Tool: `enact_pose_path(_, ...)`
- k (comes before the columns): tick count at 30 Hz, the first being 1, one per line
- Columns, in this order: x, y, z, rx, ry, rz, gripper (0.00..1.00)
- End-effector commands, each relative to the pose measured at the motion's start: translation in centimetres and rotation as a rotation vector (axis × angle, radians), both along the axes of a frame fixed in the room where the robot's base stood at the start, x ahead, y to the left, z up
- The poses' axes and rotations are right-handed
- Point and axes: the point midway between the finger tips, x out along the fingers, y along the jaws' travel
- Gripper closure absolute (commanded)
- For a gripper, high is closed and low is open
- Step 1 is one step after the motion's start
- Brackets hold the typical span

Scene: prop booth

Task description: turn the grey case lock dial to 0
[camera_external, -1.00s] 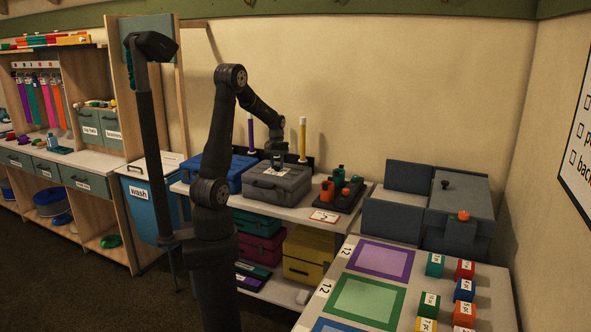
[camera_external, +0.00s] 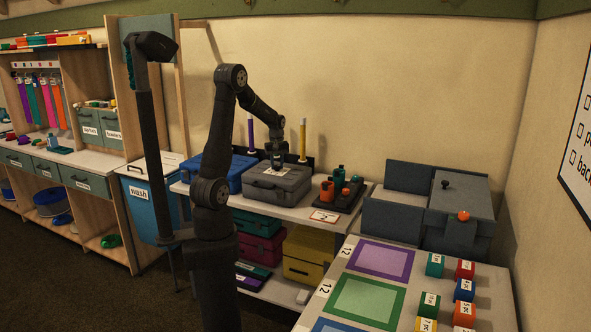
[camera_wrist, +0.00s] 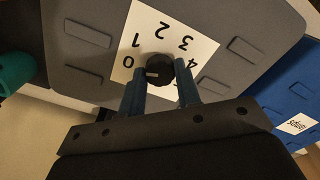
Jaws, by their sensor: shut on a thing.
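The grey case (camera_external: 276,184) lies on the shelf, with a white number card (camera_wrist: 190,40) on its lid. The wrist view shows the black lock dial (camera_wrist: 160,66) on the card, with the digits 0 to 4 around it. A pale mark on the dial sits on its left side, pointing roughly toward the 0, perhaps slightly below it. My gripper (camera_wrist: 161,76) is shut on the dial, one blue finger on each side of it. It also shows above the case in the outside view (camera_external: 277,161), where the dial is hidden.
A blue case (camera_external: 217,172) stands left of the grey one. A dark tray (camera_external: 348,200) with orange and green items stands right. Yellow and purple upright sticks stand behind. A numbered card (camera_external: 325,216) lies at the shelf's front edge.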

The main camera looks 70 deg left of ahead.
Motion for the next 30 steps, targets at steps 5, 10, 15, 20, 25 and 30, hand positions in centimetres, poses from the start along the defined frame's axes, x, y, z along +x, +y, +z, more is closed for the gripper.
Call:
enact_pose_path(5, 0.0, -0.1, 0.0, -0.002, 0.001, -0.001, 0.92)
enact_pose_path(10, 0.0, -0.1, 0.0, -0.002, 0.001, -0.001, 0.48)
enact_pose_path(15, 0.0, 0.0, 0.0, -0.001, 0.000, -0.001, 0.48)
enact_pose_path(20, 0.0, 0.0, 0.3, 0.000, 0.000, -0.001, 0.48)
enact_pose_path(25, 0.1, 0.0, 2.6, 0.002, -0.003, -0.001, 0.48)
enact_pose_path(30, 0.1, 0.0, 6.7, 0.004, -0.004, -0.001, 0.48)
